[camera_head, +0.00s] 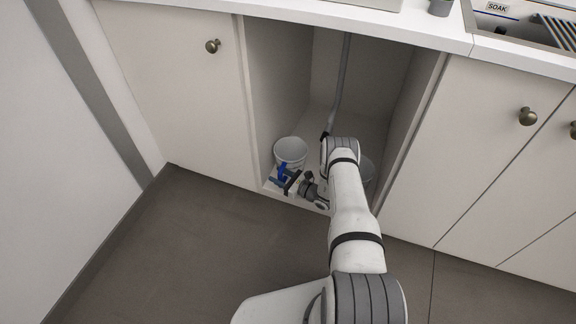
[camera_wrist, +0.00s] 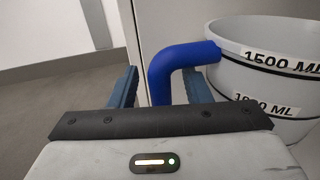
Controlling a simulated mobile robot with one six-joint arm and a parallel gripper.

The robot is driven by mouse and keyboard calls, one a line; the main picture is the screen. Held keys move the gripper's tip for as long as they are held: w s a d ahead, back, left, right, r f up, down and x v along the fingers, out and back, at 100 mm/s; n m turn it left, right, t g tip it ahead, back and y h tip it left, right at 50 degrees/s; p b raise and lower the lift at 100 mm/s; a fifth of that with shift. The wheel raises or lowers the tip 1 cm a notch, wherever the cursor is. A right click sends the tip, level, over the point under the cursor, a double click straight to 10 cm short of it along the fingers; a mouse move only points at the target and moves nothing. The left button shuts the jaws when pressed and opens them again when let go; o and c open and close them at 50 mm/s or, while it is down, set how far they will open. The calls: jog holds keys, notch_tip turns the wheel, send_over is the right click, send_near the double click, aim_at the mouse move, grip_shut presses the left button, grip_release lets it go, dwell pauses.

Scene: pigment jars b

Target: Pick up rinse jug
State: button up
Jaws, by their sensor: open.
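The rinse jug (camera_head: 290,149) is a pale round vessel with a blue handle, standing upright inside the open cabinet near its left wall. In the wrist view the jug (camera_wrist: 262,78) fills the right side, with "1500 ML" and a partly covered lower label on its wall. Its bent blue handle (camera_wrist: 162,72) reaches left and down between my two blue fingers. My gripper (camera_head: 281,179) is at the cabinet's front edge, and it also shows in the wrist view (camera_wrist: 161,85). It is open around the handle; I cannot tell whether either finger touches it.
Another pale container (camera_head: 367,170) stands at the right in the cabinet, partly hidden by my arm. A grey hose (camera_head: 342,85) hangs down behind. Closed doors (camera_head: 180,95) flank the opening. The floor (camera_head: 190,245) in front is clear.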

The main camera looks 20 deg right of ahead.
jog(key=shift+x, duration=0.8)
grip_shut()
